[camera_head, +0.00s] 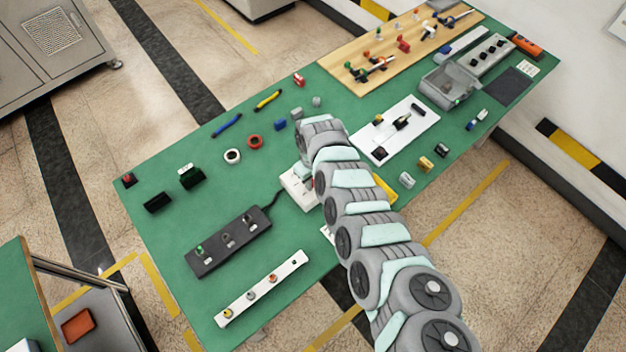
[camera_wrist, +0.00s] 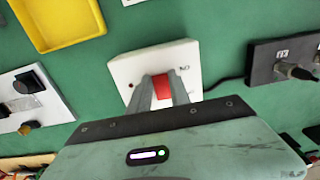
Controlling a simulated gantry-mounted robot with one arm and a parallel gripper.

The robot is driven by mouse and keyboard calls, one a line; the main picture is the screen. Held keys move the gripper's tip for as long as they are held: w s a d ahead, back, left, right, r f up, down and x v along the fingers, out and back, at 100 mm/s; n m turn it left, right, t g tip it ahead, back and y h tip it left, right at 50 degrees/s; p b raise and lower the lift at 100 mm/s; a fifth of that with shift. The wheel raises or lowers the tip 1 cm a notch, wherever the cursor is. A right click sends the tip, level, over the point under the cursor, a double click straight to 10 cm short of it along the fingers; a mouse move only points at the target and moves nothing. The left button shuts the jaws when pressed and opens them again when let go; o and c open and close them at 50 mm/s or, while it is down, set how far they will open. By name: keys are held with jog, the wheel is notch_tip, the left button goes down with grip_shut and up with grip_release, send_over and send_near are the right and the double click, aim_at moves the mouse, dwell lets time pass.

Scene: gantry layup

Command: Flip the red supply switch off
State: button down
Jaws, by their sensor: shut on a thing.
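The red supply switch (camera_wrist: 161,86) is a red rocker on a square white plate (camera_wrist: 124,70) lying on the green table. In the wrist view my gripper (camera_wrist: 161,95) has its two grey fingers on either side of the red rocker, shut on it. My arm hides most of the switch and the fingers there. Which way the rocker is tipped cannot be told.
A dark box with knobs (camera_head: 229,240) and a white strip (camera_head: 262,288) lie to the left and front. A yellow tray (camera_wrist: 62,45) and a white panel (camera_wrist: 30,100) flank the plate in the wrist view. A black cable (camera_wrist: 222,84) runs beside it.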

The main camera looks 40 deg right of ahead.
jog(key=f+b, duration=0.1)
jog(key=b, duration=0.2)
jog(key=shift+w+d+g+b, duration=0.1)
jog(key=shift+w+g+b, duration=0.05)
jog(key=shift+g+b, duration=0.25)
jog(key=g+b, duration=0.1)
jog(key=b, duration=0.3)
jog(key=shift+w+b, duration=0.1)
jog(key=shift+b, duration=0.2)
jog(key=b, duration=0.4)
jog(key=shift+w+d+r+g, duration=0.1)
jog(key=shift+w+r+g, duration=0.05)
jog(key=shift+g, duration=0.25)
jog(key=shift+r+b, duration=0.5)
jog(key=c, duration=1.2)
grip_release()
